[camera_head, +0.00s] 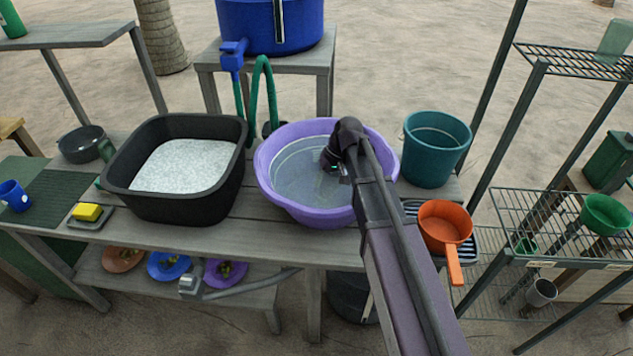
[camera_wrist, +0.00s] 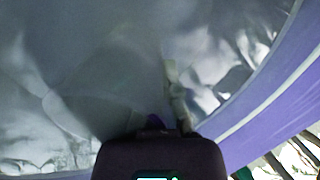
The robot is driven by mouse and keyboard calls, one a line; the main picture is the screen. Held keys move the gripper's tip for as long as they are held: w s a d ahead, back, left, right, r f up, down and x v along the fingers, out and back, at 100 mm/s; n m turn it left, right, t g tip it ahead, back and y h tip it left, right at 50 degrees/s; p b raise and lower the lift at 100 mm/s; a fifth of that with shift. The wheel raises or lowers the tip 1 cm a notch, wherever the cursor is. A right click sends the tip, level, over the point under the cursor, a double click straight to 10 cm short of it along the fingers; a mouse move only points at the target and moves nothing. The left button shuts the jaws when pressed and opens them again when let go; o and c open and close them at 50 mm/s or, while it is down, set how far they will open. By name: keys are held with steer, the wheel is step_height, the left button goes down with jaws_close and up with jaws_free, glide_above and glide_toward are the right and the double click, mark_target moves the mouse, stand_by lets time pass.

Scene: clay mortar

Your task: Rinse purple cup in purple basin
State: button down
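The purple basin (camera_head: 282,203) stands on the wooden bench and holds clear, greyish water. My arm reaches over its right side, and my gripper (camera_head: 331,166) is low inside the basin, at or under the water. The basin's purple wall (camera_wrist: 272,110) and bright ripples fill much of the wrist view. In the wrist view a small purple patch shows just beyond my gripper (camera_wrist: 160,128); it may be part of the purple cup, but I cannot be sure. No whole purple cup shows in either view. The fingertips are hidden, so their opening cannot be seen.
A black tub (camera_head: 118,186) with whitish, foamy contents stands left of the basin. A teal bucket (camera_head: 434,160) and an orange pan (camera_head: 443,226) are close on the right. A green hose (camera_head: 262,85) arches behind. A blue cup (camera_head: 14,196) and yellow sponge (camera_head: 87,211) sit far left.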

stand_by(0.4)
steer(key=shift+s+a, duration=0.2)
steer(key=shift+a, duration=0.4)
steer(key=shift+s+a, duration=0.15)
steer(key=shift+a, duration=0.45)
steer(key=shift+d, duration=0.1)
steer(key=shift+w+d, duration=0.2)
steer(key=shift+d, duration=0.4)
steer(key=shift+w+d, duration=0.15)
steer(key=shift+d, duration=0.4)
steer(key=shift+a, duration=0.1)
steer(key=shift+s+a, duration=0.2)
steer(key=shift+a, duration=0.4)
steer(key=shift+s+a, duration=0.15)
steer(key=shift+a, duration=0.4)
steer(key=shift+w+d, duration=0.2)
steer(key=shift+d, duration=0.45)
